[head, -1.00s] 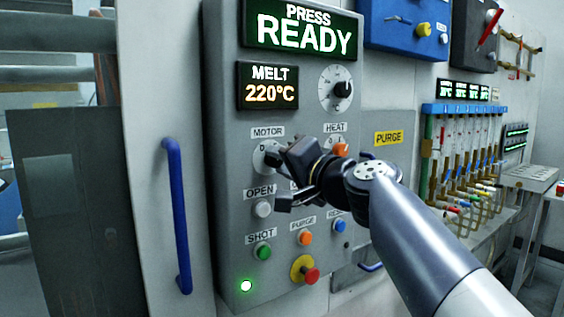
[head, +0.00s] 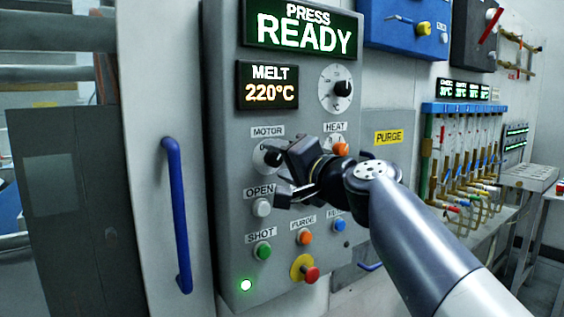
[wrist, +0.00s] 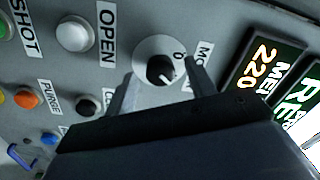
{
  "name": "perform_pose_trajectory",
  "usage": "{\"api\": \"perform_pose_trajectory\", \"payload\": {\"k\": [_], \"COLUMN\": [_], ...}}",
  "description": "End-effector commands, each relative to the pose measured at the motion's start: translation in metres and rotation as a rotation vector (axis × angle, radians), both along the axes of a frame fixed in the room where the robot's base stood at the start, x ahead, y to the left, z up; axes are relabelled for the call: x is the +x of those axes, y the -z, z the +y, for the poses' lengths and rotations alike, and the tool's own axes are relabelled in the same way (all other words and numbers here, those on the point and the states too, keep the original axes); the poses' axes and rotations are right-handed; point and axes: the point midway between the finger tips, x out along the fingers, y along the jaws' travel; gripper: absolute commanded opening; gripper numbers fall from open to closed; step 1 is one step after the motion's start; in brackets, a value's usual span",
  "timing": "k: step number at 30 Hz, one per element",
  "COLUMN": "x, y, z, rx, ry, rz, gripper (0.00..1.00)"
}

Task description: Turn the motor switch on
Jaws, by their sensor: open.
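The motor switch (wrist: 160,69) is a black rotary knob with a white pointer line on a pale round plate, under the MOTOR label (head: 267,131). In the wrist view the knob lies between my two open fingers, and a "0" mark shows on the plate. The pointer line slants away from the "0". In the head view the switch (head: 268,158) is partly hidden by my gripper (head: 276,177). My gripper is open, with its fingers on either side of the knob; I cannot tell whether they touch it.
The grey panel also has a white OPEN button (head: 262,207), a green SHOT button (head: 263,251), an orange button (head: 304,237), a red stop button (head: 311,275) and an orange knob by HEAT (head: 341,149). A blue handle (head: 177,215) stands to the left.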

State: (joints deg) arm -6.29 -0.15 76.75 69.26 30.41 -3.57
Motion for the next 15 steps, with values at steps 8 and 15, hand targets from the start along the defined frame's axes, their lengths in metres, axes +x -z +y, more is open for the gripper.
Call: {"api": "perform_pose_trajectory", "payload": {"k": [8, 15], "x": [-0.004, -0.034], "y": [0.0, 0.001], "z": [-0.003, -0.025], "rx": [0.0, 0.0], "ry": [0.0, 0.005], "rz": [-0.002, -0.005], "gripper": [0.52, 0.52]}}
